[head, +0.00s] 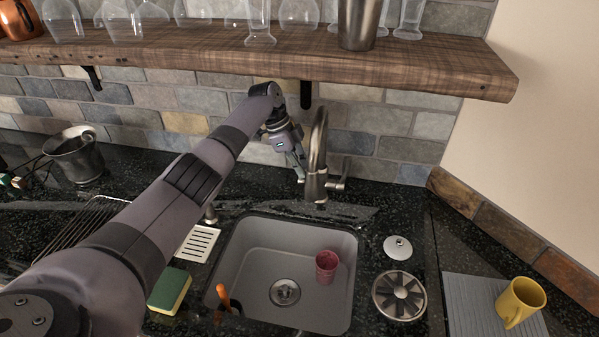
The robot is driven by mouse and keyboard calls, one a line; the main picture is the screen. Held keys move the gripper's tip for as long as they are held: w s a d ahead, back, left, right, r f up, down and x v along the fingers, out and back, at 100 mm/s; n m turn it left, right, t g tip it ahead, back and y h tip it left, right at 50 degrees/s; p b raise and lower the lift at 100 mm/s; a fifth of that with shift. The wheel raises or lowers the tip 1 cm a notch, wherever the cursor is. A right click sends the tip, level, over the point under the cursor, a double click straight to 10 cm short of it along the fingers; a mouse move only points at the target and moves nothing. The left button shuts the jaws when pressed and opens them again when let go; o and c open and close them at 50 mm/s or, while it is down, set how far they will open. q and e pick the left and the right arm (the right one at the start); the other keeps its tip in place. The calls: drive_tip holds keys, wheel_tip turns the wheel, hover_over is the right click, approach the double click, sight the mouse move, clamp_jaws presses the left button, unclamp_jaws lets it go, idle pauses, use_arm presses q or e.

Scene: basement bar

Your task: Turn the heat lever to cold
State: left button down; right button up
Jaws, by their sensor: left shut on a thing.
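The metal tap (317,160) stands upright behind the sink, with its spout curving over at the top. A short lever (341,178) sticks out on the right side of its body. My left gripper (299,172) reaches down from above at the left side of the tap, close against its body. Its fingers are shut on a small part there, which I take to be the heat lever; the fingers hide most of it, so its exact angle cannot be told. My right gripper is not in view.
The grey sink (257,260) holds a red cup (327,266). A wooden shelf (420,62) with glasses hangs above my forearm. A sponge (169,291), a strainer (399,296) and a yellow mug (520,302) lie around the sink. A metal bucket (76,157) stands left.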

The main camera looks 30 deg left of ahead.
use_arm(q)
drive_tip(key=shift+s+d+f, duration=0.2)
drive_tip(key=shift+f, duration=0.2)
drive_tip(key=c, duration=1.8)
unclamp_jaws()
drive_tip(key=shift+o, duration=0.2)
drive_tip(key=shift+w, duration=0.2)
drive_tip(key=v, duration=0.7)
drive_tip(key=shift+r, duration=0.3)
drive_tip(key=shift+w+a, duration=0.1)
drive_tip(key=shift+a, duration=0.1)
